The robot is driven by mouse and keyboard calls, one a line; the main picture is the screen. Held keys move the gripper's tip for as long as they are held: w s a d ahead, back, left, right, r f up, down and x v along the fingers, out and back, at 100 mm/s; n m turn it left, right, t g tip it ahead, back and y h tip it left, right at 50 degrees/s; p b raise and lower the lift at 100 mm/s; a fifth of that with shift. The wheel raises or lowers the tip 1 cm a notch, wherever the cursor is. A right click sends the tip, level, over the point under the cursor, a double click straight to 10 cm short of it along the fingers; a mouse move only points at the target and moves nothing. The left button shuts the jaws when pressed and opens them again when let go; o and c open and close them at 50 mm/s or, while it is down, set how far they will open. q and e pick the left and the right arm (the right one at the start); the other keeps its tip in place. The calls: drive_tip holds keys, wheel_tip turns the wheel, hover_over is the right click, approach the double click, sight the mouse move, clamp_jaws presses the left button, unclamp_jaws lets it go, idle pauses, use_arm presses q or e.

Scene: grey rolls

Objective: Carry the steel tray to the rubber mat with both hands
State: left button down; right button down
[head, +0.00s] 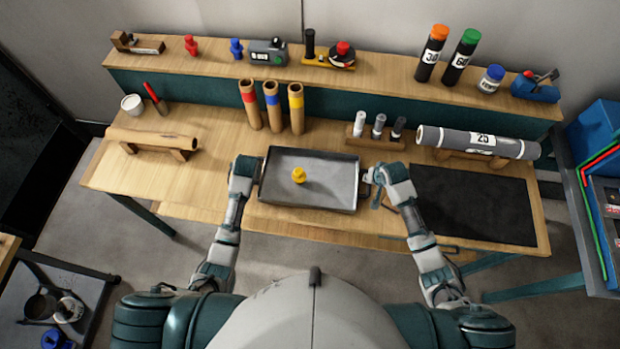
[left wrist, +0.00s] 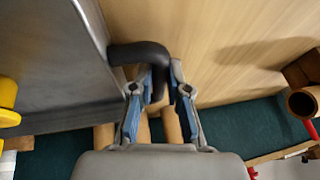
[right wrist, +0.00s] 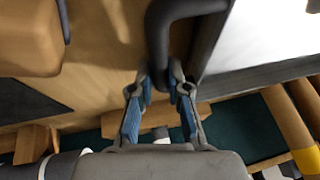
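The steel tray (head: 325,168) is at the middle of the workbench, roughly level, with a small yellow knobbed piece (head: 299,175) on it. I cannot tell whether it touches the bench top. The black rubber mat (head: 475,205) lies flat and empty on the bench, right of the tray. My left gripper (head: 250,172) is at the tray's left side, its fingers closed around a dark handle (left wrist: 140,53). My right gripper (head: 374,177) is at the tray's right side, its fingers closed around the other dark handle (right wrist: 158,40).
Behind the tray stand cardboard tubes (head: 272,107) with coloured bands and a wooden block with small cylinders (head: 379,128). A grey roll (head: 478,141) rests on a cradle behind the mat. A brown roll (head: 152,138) lies at left. A raised shelf (head: 200,62) runs along the back.

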use_arm(q)
drive_tip(key=shift+a+f, duration=0.1)
drive_tip(key=shift+a, duration=0.3)
use_arm(e)
drive_tip(key=shift+a+r, duration=0.1)
drive_tip(key=shift+a, duration=0.25)
drive_tip(key=shift+r, duration=0.1)
